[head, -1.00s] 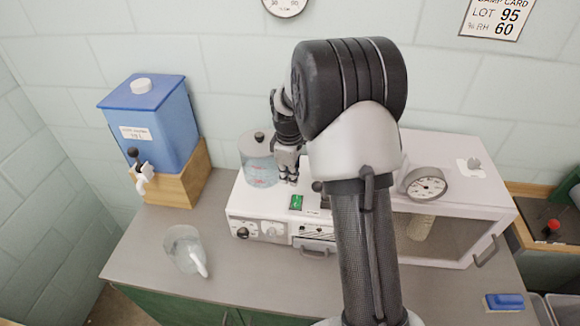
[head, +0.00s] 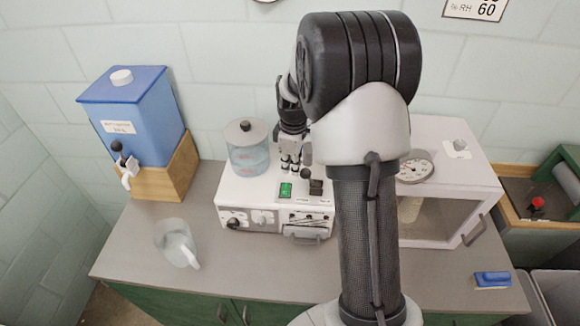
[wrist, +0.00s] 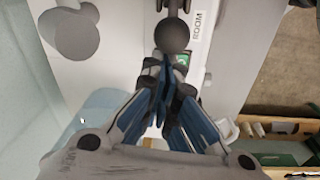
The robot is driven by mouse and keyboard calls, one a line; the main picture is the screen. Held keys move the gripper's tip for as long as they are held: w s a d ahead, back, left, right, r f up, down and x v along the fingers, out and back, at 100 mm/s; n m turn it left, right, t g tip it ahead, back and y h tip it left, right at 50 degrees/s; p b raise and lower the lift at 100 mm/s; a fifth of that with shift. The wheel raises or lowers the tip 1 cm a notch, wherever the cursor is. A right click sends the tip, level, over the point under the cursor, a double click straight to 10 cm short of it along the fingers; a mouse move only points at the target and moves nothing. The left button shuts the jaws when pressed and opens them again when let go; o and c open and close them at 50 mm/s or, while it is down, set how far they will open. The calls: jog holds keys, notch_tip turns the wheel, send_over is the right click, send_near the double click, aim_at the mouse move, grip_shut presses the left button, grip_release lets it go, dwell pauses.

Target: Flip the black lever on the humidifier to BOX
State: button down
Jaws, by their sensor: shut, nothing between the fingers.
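The humidifier (head: 232,200) is a white box on the counter with a green switch (head: 286,190), front dials and a clear water jar on top. Its black lever with a ball knob (head: 305,173) stands right of the green switch. My gripper (head: 290,166) is shut and empty, just left of the knob in the head view. In the wrist view my gripper (wrist: 164,66) has its blue fingers together. I cannot tell whether they touch the knob.
The water jar (head: 248,150) stands close to the left of my gripper. A white chamber (head: 450,150) with a window and gauge adjoins on the right, partly behind my arm. A blue tank (head: 130,115) and a clear jug (head: 176,242) are at left.

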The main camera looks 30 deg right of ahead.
jog(key=shift+s+d+r+t+y, duration=0.25)
jog(key=shift+d+r+t+y, duration=0.15)
jog(key=shift+y, duration=0.1)
jog(key=s+d+t+y+b, duration=0.1)
jog(key=b, duration=0.1)
jog(key=d+y+b, duration=0.1)
jog(key=b, duration=0.2)
jog(key=shift+s+d+r+t+y+b, duration=0.3)
jog(key=shift+s+r+t, duration=0.05)
jog(key=shift+r+t, duration=0.05)
jog(key=d+y+b, duration=0.1)
jog(key=b, duration=0.1)
jog(key=s+d+t+y+b, duration=0.1)
jog(key=shift+s+r+t+b, duration=0.2)
jog(key=shift+r+t+b, duration=0.1)
jog(key=shift+r+b, duration=0.1)
jog(key=shift+s+d+r+y+b, duration=0.3)
jog(key=shift+d+b, duration=0.1)
jog(key=shift+b, duration=0.15)
